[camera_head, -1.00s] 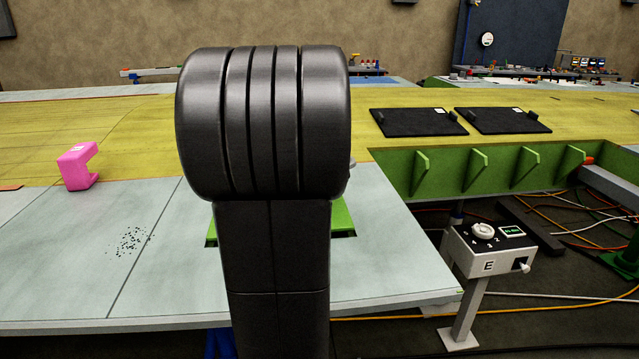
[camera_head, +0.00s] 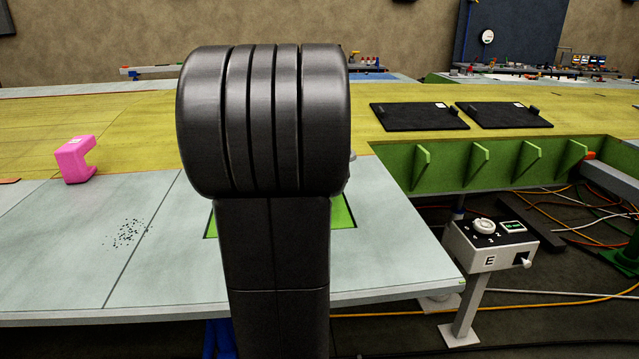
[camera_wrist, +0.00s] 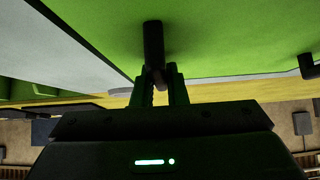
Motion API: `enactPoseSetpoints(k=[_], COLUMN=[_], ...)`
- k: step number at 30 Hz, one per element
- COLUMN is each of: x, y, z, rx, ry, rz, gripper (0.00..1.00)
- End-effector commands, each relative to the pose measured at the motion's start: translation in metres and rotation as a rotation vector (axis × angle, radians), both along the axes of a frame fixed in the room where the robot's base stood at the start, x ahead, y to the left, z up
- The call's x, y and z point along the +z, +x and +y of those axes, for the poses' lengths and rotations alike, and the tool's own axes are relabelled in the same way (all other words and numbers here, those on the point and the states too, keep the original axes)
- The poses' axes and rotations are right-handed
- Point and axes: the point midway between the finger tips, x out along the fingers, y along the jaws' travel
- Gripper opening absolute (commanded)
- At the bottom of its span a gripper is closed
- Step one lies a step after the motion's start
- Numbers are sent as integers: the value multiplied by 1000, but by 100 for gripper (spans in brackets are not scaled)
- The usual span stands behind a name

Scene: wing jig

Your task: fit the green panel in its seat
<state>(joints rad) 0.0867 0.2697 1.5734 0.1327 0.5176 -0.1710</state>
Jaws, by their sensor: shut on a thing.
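The green panel (camera_wrist: 230,35) fills the upper part of the wrist view, with a dark post-like handle (camera_wrist: 153,40) standing on it. My gripper (camera_wrist: 159,82) is shut on this handle. In the head view my arm covers most of the green panel (camera_head: 343,213); only green slivers show on either side of it. They lie within a dark-edged outline in the grey skin (camera_head: 395,235). Whether the panel is flush in its seat cannot be told. The seat's inside is hidden, and my gripper is hidden behind my arm in the head view.
A pink C-shaped block (camera_head: 74,160) stands at the left, by a patch of black specks (camera_head: 128,233). Two black pads (camera_head: 418,116) lie on the yellow surface. A control box marked E (camera_head: 490,246) stands at the right beyond the skin's edge, with cables on the floor.

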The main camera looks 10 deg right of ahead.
Motion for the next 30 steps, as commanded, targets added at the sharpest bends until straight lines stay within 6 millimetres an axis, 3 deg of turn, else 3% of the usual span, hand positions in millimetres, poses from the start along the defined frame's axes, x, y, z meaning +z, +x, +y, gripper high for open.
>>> enactPoseSetpoints(k=[6,7,10,11,22,30], x=[0,0,0,0,3,33], y=[0,0,0,0,-4,-33], z=[0,0,0,0,0,-1], rx=[0,0,0,0,1,0], ry=[0,0,0,0,-1,-1], rz=[0,0,0,0,0,-4], gripper=[0,16,36,38,38,38])
